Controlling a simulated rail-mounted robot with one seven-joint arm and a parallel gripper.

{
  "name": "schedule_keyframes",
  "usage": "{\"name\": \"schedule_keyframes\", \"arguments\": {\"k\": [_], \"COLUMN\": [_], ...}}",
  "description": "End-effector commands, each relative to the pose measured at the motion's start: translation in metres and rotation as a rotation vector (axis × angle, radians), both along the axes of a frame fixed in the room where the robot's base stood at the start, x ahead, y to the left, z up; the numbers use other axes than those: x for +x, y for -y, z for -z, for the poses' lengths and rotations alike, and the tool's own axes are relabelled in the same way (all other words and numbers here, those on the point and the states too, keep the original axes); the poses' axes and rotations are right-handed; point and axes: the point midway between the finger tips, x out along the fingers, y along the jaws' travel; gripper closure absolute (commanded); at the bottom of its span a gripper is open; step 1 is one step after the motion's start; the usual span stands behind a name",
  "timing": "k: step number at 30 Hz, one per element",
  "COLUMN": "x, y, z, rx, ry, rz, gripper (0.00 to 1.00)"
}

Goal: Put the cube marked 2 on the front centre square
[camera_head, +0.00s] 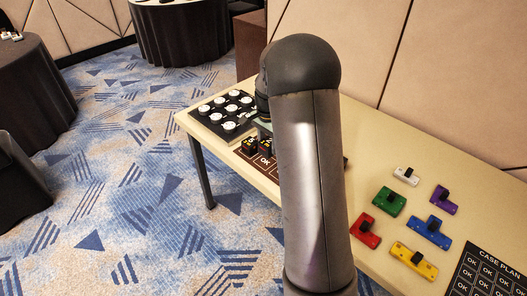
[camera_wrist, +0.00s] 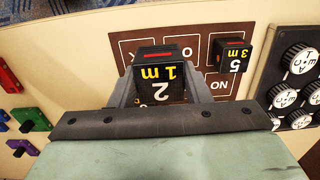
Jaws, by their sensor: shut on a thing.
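The black cube marked 2 and 1 m (camera_wrist: 160,78), with a red bar on top, sits between the fingers of my gripper (camera_wrist: 160,92) in the wrist view. The fingers close on its two sides. A brown board (camera_wrist: 128,38) with outlined, lettered squares lies below. The cube and gripper cover part of the board, so the front centre square cannot be made out clearly. I cannot tell whether the cube touches the board. In the head view my arm hides much of the board (camera_head: 249,160) and the gripper.
A second cube marked 5 and 3 m (camera_wrist: 235,55) stands on the board beside the held cube. A black panel of white knobs (camera_head: 222,112) adjoins the board. Coloured blocks (camera_head: 390,201) and a CASE PLAN board (camera_head: 492,270) lie on the table's right part.

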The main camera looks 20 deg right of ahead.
Motion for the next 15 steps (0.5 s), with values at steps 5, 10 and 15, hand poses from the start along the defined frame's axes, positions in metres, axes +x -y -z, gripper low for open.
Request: {"name": "schedule_keyframes", "arguments": {"k": [5,10,15], "x": [0.026,0.039,0.046], "y": [0.008,0.011,0.013], "z": [0.034,0.05,0.059], "rx": [0.001,0.0,0.001], "ry": [-0.004,-0.001,-0.001], "rz": [0.001,-0.001,-0.001], "gripper": [0.8,0.8,0.8]}}
